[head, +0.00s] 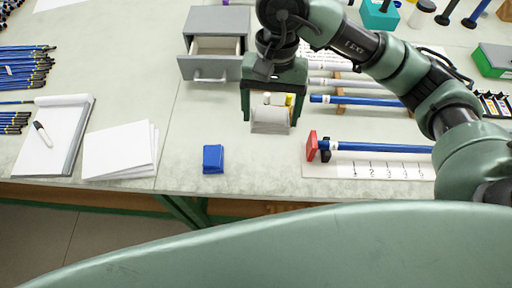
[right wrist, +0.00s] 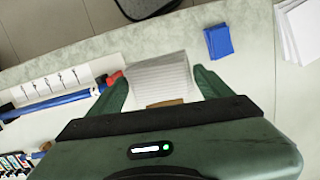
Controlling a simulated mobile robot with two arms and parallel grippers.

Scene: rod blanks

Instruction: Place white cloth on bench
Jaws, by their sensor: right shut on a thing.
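My right gripper (head: 270,105) reaches in from the upper right, fingers pointing down toward the bench (head: 235,175). It is shut on the white cloth (head: 269,121), a small pale, faintly striped, folded piece. The right wrist view shows the cloth (right wrist: 160,78) between the two green fingers (right wrist: 160,88). Whether the cloth touches the bench or hangs a little above it, I cannot tell. My left gripper is not in view.
A blue folded cloth or block (head: 213,159) lies left of the gripper. A rod with a red end (head: 375,147) lies on a numbered strip at right. The front bench between is clear.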

